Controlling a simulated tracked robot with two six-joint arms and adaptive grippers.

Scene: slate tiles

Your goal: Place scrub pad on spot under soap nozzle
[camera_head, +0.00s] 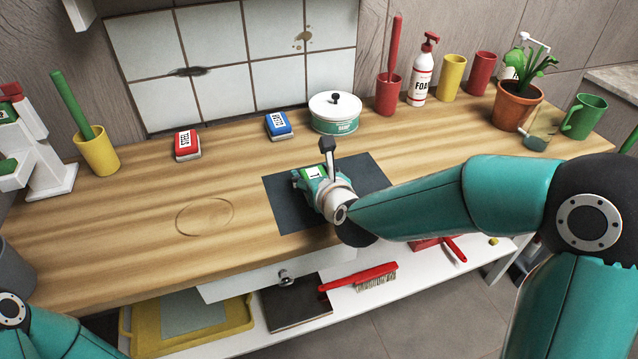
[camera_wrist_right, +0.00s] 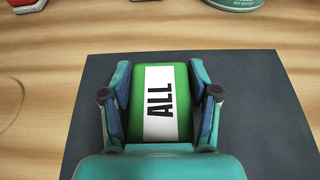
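A green block with a white label reading ALL, the likely scrub pad (camera_wrist_right: 183,83), is between the two fingers of my right gripper (camera_wrist_right: 160,80) in the wrist view. I cannot tell whether the pad touches the mat. A white pump bottle with a red head (camera_head: 421,72) stands at the back. A round groove (camera_head: 205,217) marks the wood left of the mat. My left gripper is out of view.
Red (camera_head: 187,145) and blue (camera_head: 278,126) blocks and a lidded tin (camera_head: 334,113) stand behind the mat. A white stand (camera_head: 45,160) and yellow cup (camera_head: 97,152) are at left, a potted plant (camera_head: 517,103) at right. The counter's left-centre is clear.

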